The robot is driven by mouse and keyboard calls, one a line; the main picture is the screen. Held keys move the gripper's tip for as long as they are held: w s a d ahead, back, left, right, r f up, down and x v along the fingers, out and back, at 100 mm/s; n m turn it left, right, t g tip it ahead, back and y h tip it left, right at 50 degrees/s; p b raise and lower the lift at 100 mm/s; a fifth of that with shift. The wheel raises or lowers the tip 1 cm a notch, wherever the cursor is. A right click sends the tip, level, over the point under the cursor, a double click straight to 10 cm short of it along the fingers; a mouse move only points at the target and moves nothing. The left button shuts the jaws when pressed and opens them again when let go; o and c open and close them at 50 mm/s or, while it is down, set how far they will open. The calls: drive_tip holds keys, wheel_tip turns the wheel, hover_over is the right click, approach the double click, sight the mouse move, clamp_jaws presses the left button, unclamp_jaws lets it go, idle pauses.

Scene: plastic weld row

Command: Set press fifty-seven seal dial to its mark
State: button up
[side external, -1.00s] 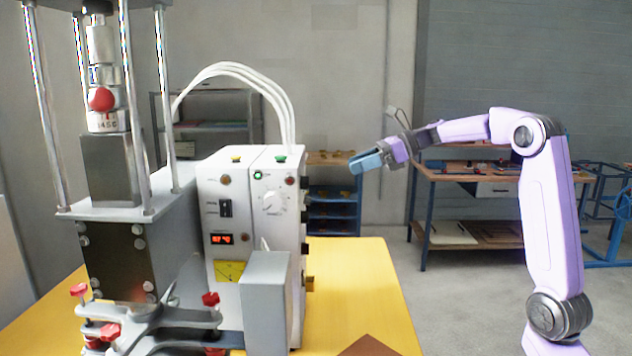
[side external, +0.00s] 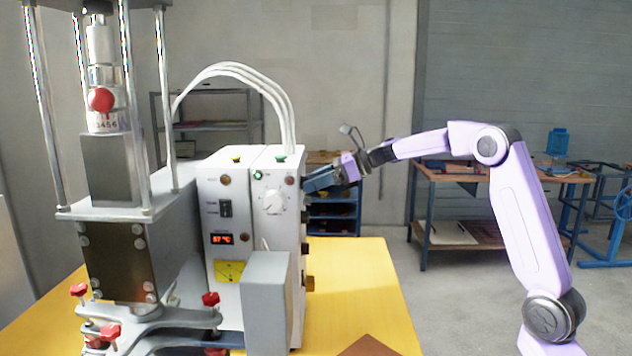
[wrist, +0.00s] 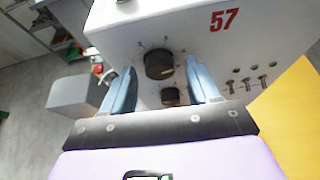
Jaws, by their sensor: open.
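The white press box (wrist: 130,28) carries a red number 57 (wrist: 224,20) in the wrist view. Below the number are a larger black dial (wrist: 159,65) with small marks around it and a smaller black knob (wrist: 170,96). Which one is the seal dial, and its exact setting, I cannot tell. My gripper (wrist: 161,68) is open, with one blue finger on each side of the larger dial in the picture; contact is not visible. In the side external view my gripper (side external: 307,184) is close to the right side of the press box (side external: 282,167).
Small metal switches (wrist: 248,83) sit right of the dials. A grey box (wrist: 75,92) stands to the left. The yellow table (side external: 355,285) has bare room right of the press box. A steel press (side external: 110,170) stands left. White hoses (side external: 240,70) arch over the top.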

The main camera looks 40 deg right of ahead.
drive_tip(key=shift+c, duration=0.2)
drive_tip(key=c, duration=1)
